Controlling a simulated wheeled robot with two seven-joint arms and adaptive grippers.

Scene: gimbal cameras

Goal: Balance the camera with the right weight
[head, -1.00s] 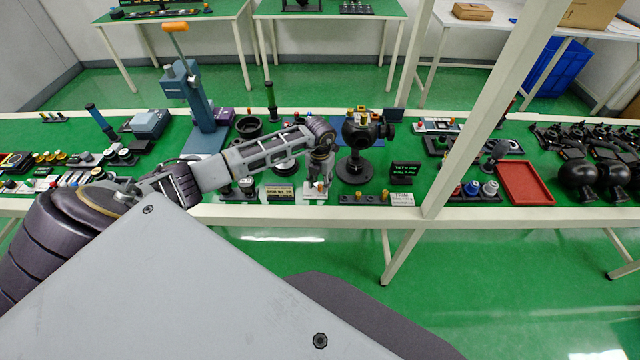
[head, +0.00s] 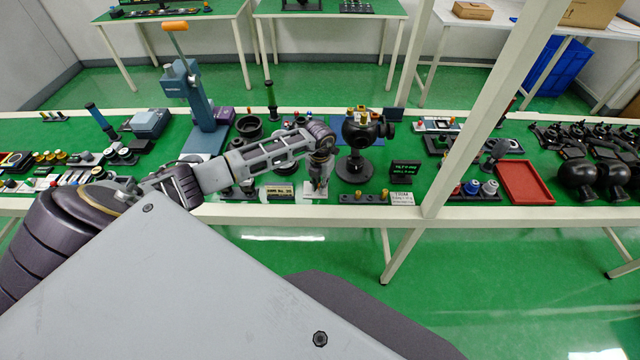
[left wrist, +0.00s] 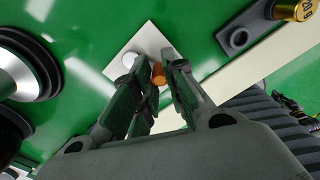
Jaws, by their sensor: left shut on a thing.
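The black gimbal camera (head: 357,134) stands upright on its round base, just right of my left gripper. My left gripper (head: 318,190) points down over a small white plate (head: 309,193) at the bench's front edge. In the left wrist view, the gripper (left wrist: 160,75) is shut on a small copper-orange weight (left wrist: 158,74). A silver-white piece (left wrist: 129,60) sits on the white plate (left wrist: 150,38) beside the fingers. A black rack (head: 352,198) with brass weights lies right of the plate. My right gripper is not in view.
A card labelled TRIM (head: 402,198) lies at the front edge. A white post (head: 480,110) crosses the view right of the display. A red tray (head: 525,183) lies beyond it. A blue press (head: 195,95) and many small parts crowd the left side.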

